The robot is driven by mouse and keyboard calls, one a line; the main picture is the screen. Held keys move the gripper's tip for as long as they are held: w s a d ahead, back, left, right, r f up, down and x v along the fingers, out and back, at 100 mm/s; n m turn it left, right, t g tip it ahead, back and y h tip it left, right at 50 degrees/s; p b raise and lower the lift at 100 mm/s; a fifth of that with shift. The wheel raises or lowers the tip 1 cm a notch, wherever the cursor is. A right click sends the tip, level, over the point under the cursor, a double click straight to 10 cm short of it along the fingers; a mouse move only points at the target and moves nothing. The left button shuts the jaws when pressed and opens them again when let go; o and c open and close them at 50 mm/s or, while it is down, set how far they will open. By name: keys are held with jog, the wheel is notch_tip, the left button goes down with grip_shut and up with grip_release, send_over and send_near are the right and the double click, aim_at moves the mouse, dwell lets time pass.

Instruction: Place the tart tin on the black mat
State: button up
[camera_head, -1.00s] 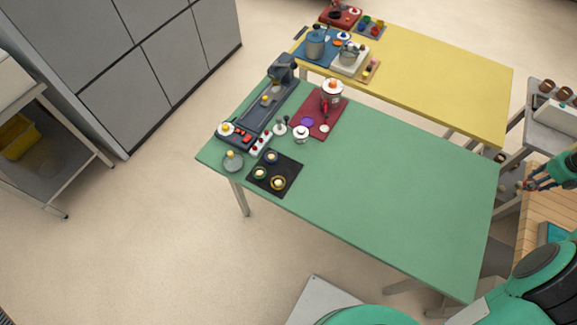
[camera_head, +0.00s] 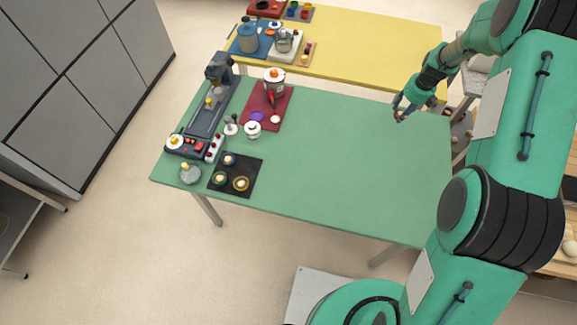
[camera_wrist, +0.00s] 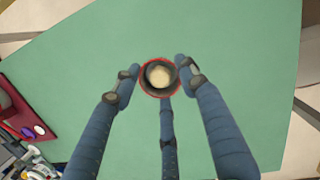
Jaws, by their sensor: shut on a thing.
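The tart tin (camera_wrist: 146,90) is a small round dark cup with a red rim and a pale filling. My three-fingered gripper (camera_wrist: 159,80) is shut on it, with fingers around its sides, in the wrist view. In the head view my gripper (camera_head: 399,115) hangs over the far right part of the green table, and the tin there is mostly hidden and very small. The black mat (camera_head: 249,166) lies on the left part of the green table, well left of my gripper.
The green table (camera_head: 330,155) is clear between my gripper and the mat. A dark red mat (camera_head: 283,112) with a red-and-white appliance stands behind the black mat. A grey tray machine (camera_head: 208,118) and a glass jar (camera_head: 190,174) stand left. A yellow table (camera_head: 375,50) is behind.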

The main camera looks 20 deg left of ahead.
jog(key=s+a+n+b, duration=0.1)
jog(key=s+a+n, duration=0.1)
jog(key=s+a, duration=0.6)
jog(key=s+a+f+n+b, duration=0.15)
jog(key=s+a, duration=0.25)
jog(key=a, duration=0.7)
jog(key=s+a+n+b, duration=0.1)
jog(key=s+a+n, duration=0.3)
jog(key=a, duration=0.6)
jog(key=s+a+n+b, duration=0.1)
jog(key=s+a, duration=0.3)
jog(key=s, duration=0.5)
jog(key=s+a+f+n+g+b, duration=0.1)
jog(key=s+a+n, duration=0.2)
jog(key=s, duration=0.7)
jog(key=s+a+f+n+y+b, duration=0.1)
jog(key=s+a+n, duration=0.1)
jog(key=s+a, duration=0.5)
jog(key=shift+s+a+g, duration=0.15)
jog(key=shift+s+g, duration=0.15)
jog(key=shift+s, duration=1.05)
jog(key=shift+w, duration=0.1)
jog(key=b, duration=0.2)
send_over(250, 166)
jog(key=shift+f, duration=0.8)
jog(key=shift+f, duration=0.1)
